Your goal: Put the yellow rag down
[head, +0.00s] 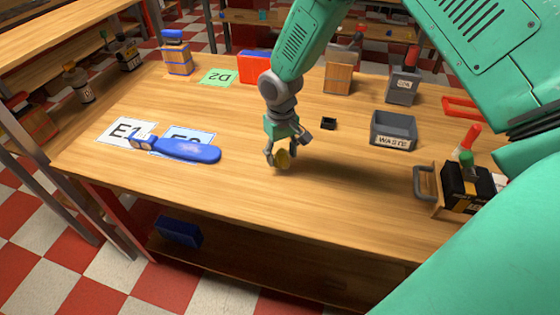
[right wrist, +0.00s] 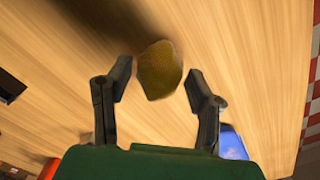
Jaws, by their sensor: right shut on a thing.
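The yellow rag (head: 283,160) is a small, dull yellow bundle at the tips of my right gripper (head: 285,147), low over the middle of the wooden table. In the right wrist view the rag (right wrist: 160,71) sits between the two dark fingers of my right gripper (right wrist: 158,77), which is shut on it. Wood shows behind it, with a dark shadow up to its left. Whether the rag touches the tabletop I cannot tell. My left gripper is not in view.
Left of the gripper, a blue tool-like object (head: 188,150) lies over sheet E1 (head: 118,127) and a light-blue sheet (head: 206,137). A grey waste bin (head: 393,130) and small black box (head: 328,123) stand right. Bare wood (head: 340,185) lies around the gripper.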

